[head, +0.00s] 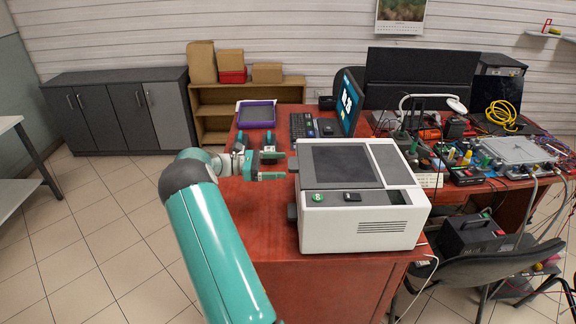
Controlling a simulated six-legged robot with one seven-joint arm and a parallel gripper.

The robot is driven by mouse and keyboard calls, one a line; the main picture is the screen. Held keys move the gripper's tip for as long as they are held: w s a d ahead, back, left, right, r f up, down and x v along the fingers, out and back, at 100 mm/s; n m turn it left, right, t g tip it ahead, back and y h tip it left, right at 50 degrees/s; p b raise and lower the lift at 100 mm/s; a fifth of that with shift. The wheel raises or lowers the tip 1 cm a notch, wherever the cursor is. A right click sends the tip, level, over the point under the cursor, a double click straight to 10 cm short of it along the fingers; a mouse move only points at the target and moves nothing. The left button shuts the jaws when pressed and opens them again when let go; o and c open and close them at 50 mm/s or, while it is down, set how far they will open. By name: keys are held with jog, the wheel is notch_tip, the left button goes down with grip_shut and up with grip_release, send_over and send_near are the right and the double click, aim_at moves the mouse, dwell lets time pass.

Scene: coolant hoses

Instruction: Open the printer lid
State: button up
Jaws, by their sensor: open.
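The printer (362,226) is a white box with a grey top, standing on the red desk near its front edge. Its lid (341,167), with a dark panel, lies flat and closed on top. A green button and a small dark display sit on its front edge. My gripper (284,167) is open and empty, just left of the printer at about lid height. Its fingers point right toward the printer's left side. I cannot tell whether a fingertip touches the printer. A small dark part (292,213) sticks out from the printer's left side, below my gripper.
The red desk (262,220) has bare room left of the printer. Behind are a purple tray (256,114), a keyboard (302,126) and a monitor (349,102). Cables and electronics crowd the right (470,160). A chair (495,262) stands at front right.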

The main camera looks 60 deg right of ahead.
jog(key=x, duration=0.3)
jog(key=shift+s+d, duration=0.15)
jog(key=shift+s, duration=0.15)
jog(key=shift+c, duration=0.3)
